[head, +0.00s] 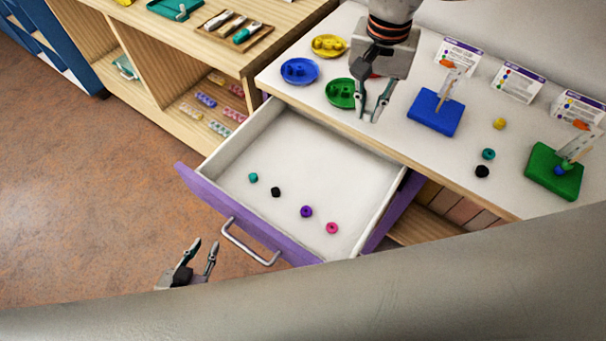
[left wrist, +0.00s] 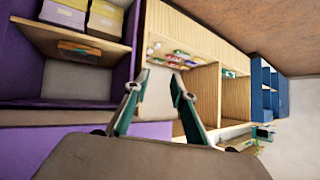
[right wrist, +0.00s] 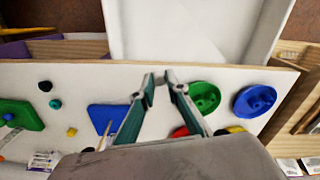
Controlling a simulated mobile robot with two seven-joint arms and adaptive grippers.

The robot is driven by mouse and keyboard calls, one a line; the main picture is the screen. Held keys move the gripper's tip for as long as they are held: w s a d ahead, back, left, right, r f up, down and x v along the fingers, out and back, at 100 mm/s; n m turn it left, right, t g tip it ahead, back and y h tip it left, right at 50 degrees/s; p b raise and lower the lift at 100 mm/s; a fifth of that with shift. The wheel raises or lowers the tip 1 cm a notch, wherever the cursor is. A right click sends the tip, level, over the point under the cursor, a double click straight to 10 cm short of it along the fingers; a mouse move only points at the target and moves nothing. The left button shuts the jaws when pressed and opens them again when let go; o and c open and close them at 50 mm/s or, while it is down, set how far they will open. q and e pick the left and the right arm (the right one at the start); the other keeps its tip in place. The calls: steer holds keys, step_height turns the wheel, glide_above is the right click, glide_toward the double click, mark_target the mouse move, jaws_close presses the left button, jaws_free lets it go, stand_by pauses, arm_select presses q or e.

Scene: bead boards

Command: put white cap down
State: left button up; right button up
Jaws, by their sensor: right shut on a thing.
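My right gripper (head: 375,112) is over the white tabletop, near the drawer-side edge, between the green dish (head: 341,94) and the blue bead board (head: 434,112). Its fingers are close together on something small and pale, taken as the white cap, which barely shows against the white top. In the right wrist view the fingertips (right wrist: 160,77) nearly meet in front of the table edge. My left gripper (head: 205,245) is open and empty beyond the drawer front, above the floor. It also shows open in the left wrist view (left wrist: 159,76).
The purple-fronted drawer (head: 240,218) stands open with teal, black, purple and pink beads inside. Blue (head: 300,72) and yellow (head: 329,46) dishes are left of the right gripper. A green board (head: 553,172) and loose yellow, teal and black (head: 482,171) beads are to its right.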

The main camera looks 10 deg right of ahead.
steer(key=a+m, duration=0.5)
steer(key=m, duration=0.3)
steer(key=r+m+b, duration=0.1)
steer(key=m+b, duration=0.1)
steer(key=m, duration=0.9)
glide_above(310, 176)
step_height(310, 176, down, 15)
steer(key=shift+f+b, duration=0.1)
steer(key=shift+b, duration=0.4)
step_height(310, 176, down, 4)
steer(key=shift+f, duration=0.15)
steer(key=shift+f, duration=0.1)
steer(key=o, duration=0.7)
steer(key=shift+c, duration=0.2)
